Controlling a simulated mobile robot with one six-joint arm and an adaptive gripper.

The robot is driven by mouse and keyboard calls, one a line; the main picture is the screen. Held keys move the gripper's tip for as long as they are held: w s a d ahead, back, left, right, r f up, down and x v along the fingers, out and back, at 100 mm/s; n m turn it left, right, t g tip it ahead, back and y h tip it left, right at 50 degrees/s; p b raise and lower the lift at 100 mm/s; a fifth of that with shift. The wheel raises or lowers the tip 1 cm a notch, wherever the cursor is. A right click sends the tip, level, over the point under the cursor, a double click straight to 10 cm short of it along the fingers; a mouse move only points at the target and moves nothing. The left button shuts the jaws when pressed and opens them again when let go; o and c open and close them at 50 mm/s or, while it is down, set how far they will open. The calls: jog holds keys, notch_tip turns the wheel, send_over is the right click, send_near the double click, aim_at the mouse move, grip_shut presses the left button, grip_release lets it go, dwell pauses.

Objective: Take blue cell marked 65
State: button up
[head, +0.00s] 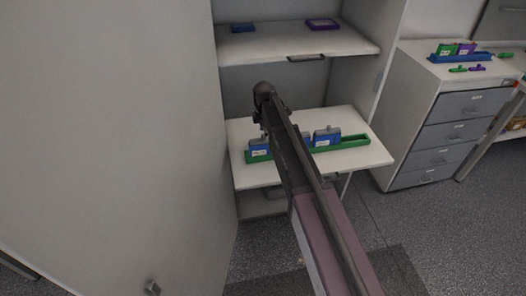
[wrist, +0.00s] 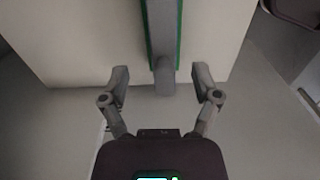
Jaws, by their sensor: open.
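Blue cells with white labels stand in a green tray (head: 350,143) on the cabinet's lower shelf: one at the left (head: 260,148), one at the right (head: 327,136), and another partly hidden behind my arm. The label numbers are too small to read, so I cannot tell which is 65. In the wrist view, my gripper (wrist: 161,76) is open, with a finger on each side of a grey tab (wrist: 165,78). The tab is at the end of a grey-blue strip with green edges (wrist: 179,30). I see no finger touching it. My arm hides part of the tray.
An upper shelf (head: 290,45) above holds a blue item (head: 242,27) and a purple one (head: 322,24). A large pale panel (head: 110,130) stands close on the left. At right, a drawer cabinet (head: 436,135) carries a blue tray with green and purple cells.

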aim_at(263, 142)
jog(key=shift+f, duration=0.1)
jog(key=shift+s+a+f+b, duration=0.1)
jog(key=shift+s+f+b, duration=0.05)
jog(key=shift+f+b, duration=1.15)
jog(key=shift+s+f+b, duration=0.1)
jog(key=shift+f+b, duration=1.1)
jog(key=shift+b, duration=0.15)
jog(key=shift+c, duration=0.2)
grip_shut()
